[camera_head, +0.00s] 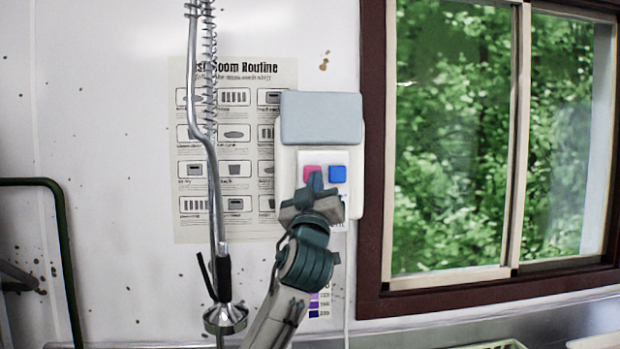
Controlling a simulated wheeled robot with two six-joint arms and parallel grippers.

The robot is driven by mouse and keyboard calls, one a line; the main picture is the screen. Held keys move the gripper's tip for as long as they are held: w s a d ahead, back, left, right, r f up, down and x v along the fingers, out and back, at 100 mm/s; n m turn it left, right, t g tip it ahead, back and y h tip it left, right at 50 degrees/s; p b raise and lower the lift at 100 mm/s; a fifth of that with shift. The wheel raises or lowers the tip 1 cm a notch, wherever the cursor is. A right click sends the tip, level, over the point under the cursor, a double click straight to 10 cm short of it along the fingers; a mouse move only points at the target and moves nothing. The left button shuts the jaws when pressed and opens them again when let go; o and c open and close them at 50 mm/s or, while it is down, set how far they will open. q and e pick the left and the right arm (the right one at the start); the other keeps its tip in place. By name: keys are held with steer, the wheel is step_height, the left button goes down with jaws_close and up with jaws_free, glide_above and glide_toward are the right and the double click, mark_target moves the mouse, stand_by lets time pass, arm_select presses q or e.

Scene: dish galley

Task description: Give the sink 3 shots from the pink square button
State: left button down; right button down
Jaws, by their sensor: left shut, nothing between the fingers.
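The pink square button (310,172) is on the white wall dispenser (285,160), left of a blue square button (337,174). My left gripper (316,181) is shut and empty. Its fingertips are in front of the lower part of the pink button and hide some of it. I cannot tell whether they touch it or whether the button is pressed in. My right gripper does not show. The sink basin cannot be made out in this view.
A spray hose with a metal head (225,318) hangs left of my arm, in front of a poster (236,150). A window (450,150) with a dark red frame is to the right. A dark green rail (62,220) stands at far left.

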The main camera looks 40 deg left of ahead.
arm_select(q)
steer(key=shift+s+r, duration=0.1)
steer(key=shift+r, duration=0.05)
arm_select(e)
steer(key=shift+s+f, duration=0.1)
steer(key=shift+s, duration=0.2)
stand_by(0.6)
arm_select(q)
steer(key=shift+d, duration=0.1)
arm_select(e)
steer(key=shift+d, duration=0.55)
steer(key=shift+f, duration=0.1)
arm_select(q)
steer(key=shift+a+b, duration=0.3)
steer(key=shift+b, duration=0.15)
steer(key=shift+w, duration=0.25)
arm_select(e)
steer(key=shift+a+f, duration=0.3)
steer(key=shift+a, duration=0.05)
